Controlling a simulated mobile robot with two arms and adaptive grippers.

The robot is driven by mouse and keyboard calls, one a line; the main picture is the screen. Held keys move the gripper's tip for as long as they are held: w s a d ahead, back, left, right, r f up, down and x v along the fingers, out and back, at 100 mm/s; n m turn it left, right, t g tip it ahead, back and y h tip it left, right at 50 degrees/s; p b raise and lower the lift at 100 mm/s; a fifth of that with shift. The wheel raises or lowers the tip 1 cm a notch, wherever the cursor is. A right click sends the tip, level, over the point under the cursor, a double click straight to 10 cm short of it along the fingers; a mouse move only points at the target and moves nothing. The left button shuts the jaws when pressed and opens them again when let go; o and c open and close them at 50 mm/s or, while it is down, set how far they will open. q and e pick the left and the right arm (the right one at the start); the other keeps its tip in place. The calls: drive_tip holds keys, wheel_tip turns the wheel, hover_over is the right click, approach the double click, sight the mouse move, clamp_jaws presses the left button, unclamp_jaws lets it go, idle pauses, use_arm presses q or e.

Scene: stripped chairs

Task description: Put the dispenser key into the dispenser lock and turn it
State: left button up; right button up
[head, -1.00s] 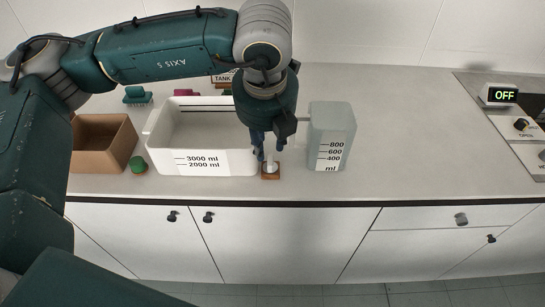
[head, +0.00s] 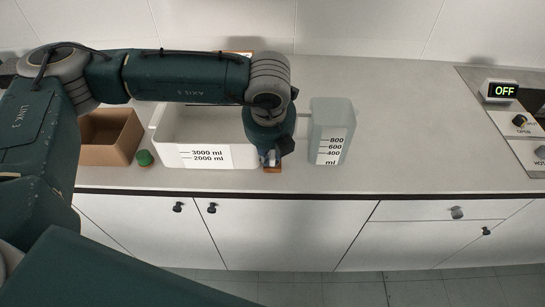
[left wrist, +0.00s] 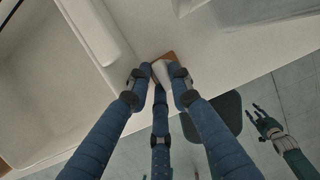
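My left gripper (head: 270,157) points down over a small wooden block (head: 278,168) near the counter's front edge. In the left wrist view its three blue fingers (left wrist: 160,78) surround a small pale piece (left wrist: 160,70) on the wooden block (left wrist: 170,56). The fingertips are very close to this piece; I cannot tell whether they grip it. Whether the piece is the dispenser key is unclear, as the fingers hide much of it. I cannot make out the dispenser lock. My right gripper (left wrist: 265,122) shows in the left wrist view with its fingers spread, empty.
A white tub (head: 170,157) stands left of the block and a grey measuring jug (head: 330,135) right of it. A cardboard box (head: 105,140) and a green-topped item (head: 144,158) are farther left. A panel with an OFF display (head: 501,91) is far right. The counter between jug and panel is clear.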

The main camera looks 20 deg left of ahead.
use_arm(q)
clamp_jaws()
drive_tip(key=shift+r, duration=0.1)
drive_tip(key=shift+w+r, duration=0.1)
drive_tip(key=shift+r, duration=0.45)
wheel_tip(320, 180, up, 19)
drive_tip(key=b, duration=0.4)
drive_tip(key=shift+f, duration=0.1)
drive_tip(key=shift+o, duration=0.6)
unclamp_jaws()
clamp_jaws()
